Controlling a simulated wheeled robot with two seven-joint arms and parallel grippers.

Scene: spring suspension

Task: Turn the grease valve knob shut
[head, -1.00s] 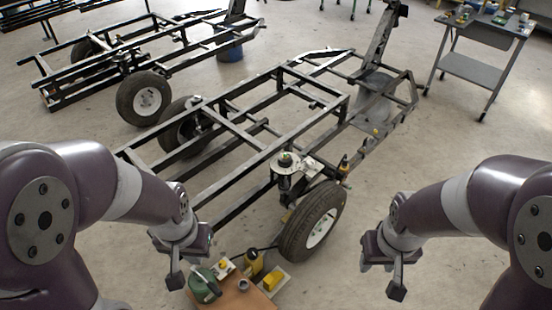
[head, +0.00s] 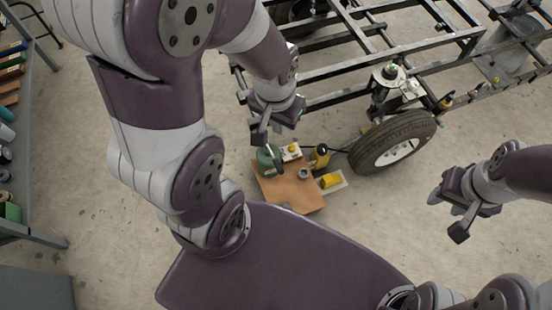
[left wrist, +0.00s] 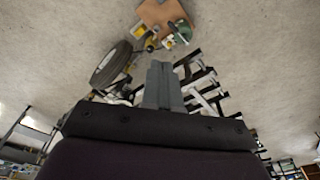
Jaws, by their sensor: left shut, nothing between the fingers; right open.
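No knob is clearly distinguishable as the grease valve knob at this size. On the floor, a brown board (head: 290,193) carries a green can-like object (head: 268,158) and a white box with a yellow button (head: 291,152). My left gripper (head: 258,138) is shut and empty, in front of the board's far left corner and partly covering it. In the left wrist view its shut fingers (left wrist: 165,85) point toward the board (left wrist: 155,14). My right gripper (head: 447,215) is open and empty, right of the board.
A black-and-yellow bottle (head: 320,157), a grey cup (head: 304,174) and a yellow block (head: 330,181) stand at the board's right side. The tyre (head: 395,140) and black trailer frame (head: 352,90) lie beyond. A shelf (head: 35,235) stands far left. Floor between board and right gripper is clear.

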